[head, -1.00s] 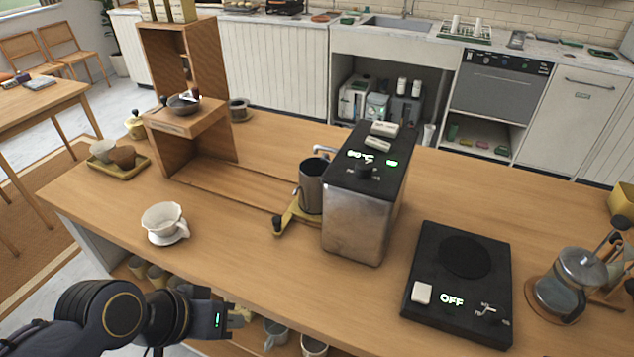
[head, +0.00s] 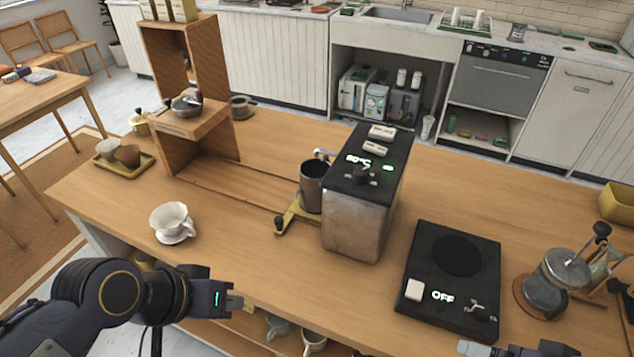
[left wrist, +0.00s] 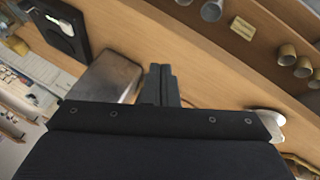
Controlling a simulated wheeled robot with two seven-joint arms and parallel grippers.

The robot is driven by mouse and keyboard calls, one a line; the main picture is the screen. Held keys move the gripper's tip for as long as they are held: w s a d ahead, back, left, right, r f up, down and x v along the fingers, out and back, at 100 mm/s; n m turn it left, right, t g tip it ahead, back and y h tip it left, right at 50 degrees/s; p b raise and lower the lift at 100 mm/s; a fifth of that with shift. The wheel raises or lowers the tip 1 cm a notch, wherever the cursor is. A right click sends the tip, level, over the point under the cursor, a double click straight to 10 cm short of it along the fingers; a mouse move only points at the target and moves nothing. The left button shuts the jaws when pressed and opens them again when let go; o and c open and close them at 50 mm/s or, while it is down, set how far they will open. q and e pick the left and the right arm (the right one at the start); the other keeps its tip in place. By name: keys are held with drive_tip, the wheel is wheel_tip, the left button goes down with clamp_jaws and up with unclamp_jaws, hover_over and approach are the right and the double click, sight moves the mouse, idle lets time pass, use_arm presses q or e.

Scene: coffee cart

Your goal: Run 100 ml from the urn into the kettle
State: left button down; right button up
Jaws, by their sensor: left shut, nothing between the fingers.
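The urn (head: 358,225) is a steel box with a black top that carries lit displays, a knob and pale buttons. The kettle (head: 311,188), a dark grey metal vessel, stands upright at the urn's left side under its spout (head: 322,154). It stands on or just over a yellow piece (head: 290,216) there. My left gripper (head: 236,301) is shut and empty, in front of the counter's near edge, well apart from both. In the left wrist view its fingers (left wrist: 161,75) are together, with the urn (left wrist: 108,78) beyond. My right gripper (head: 478,348) shows partly at the bottom edge; its jaw is unclear.
A black hot plate (head: 450,280) reading OFF lies right of the urn, with a glass press (head: 560,275) further right. A white dripper cup (head: 172,222) and a wooden stand (head: 190,120) are at left.

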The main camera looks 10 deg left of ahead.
use_arm(q)
wheel_tip(320, 180, up, 12)
drive_tip(key=p, duration=0.8)
drive_tip(key=shift+f+p, duration=0.25)
drive_tip(key=shift+p, duration=0.1)
idle(0.3)
idle(2.2)
